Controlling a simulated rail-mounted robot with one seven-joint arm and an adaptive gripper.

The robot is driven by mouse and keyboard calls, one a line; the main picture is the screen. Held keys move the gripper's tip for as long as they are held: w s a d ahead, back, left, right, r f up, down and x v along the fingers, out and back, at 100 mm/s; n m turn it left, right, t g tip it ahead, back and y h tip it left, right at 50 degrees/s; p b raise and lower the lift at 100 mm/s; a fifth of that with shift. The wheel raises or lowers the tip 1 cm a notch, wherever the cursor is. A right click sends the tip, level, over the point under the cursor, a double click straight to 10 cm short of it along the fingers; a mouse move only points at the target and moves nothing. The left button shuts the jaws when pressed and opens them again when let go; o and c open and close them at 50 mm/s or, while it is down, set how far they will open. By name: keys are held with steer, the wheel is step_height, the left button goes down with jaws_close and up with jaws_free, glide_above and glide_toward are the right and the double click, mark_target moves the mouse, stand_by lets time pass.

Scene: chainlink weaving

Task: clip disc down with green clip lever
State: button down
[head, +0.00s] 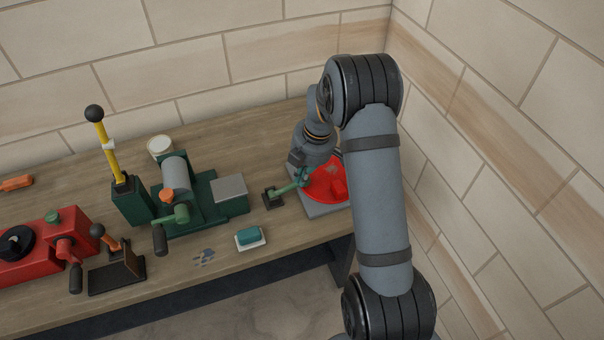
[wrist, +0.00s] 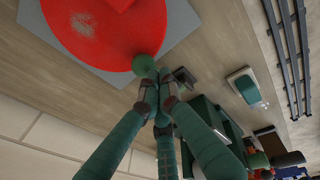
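The red disc (head: 322,186) lies on a grey square plate (head: 325,210) at the right end of the bench. It fills the upper left of the wrist view (wrist: 75,32), where its surface has a pale speckled patch. The green clip lever (head: 287,188) reaches from a small dark base (head: 272,198) toward the disc. Its round green knob (wrist: 149,66) is at the disc's edge in the wrist view. My gripper (wrist: 156,82) has its fingertips close together right at the lever, just beside the knob. The fingers hide part of the lever, and I cannot tell whether they grip it or only touch it.
Left of the plate are a green machine (head: 205,200) with a crank, a yellow lever with a black ball (head: 102,138), and a red machine (head: 40,250). A teal block on a white dish (head: 250,238) sits near the front edge. A tiled wall (head: 500,170) is close on the right.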

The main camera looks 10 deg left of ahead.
steer(key=shift+w+d+f+b, duration=0.2)
steer(key=shift+f+b, duration=0.3)
steer(key=shift+b, duration=0.3)
steer(key=shift+w+d+f+g+y+b, duration=0.2)
steer(key=shift+f+g+y+b, duration=0.15)
steer(key=shift+b, duration=0.75)
steer(key=shift+s+r, duration=0.15)
steer(key=shift+d, duration=0.1)
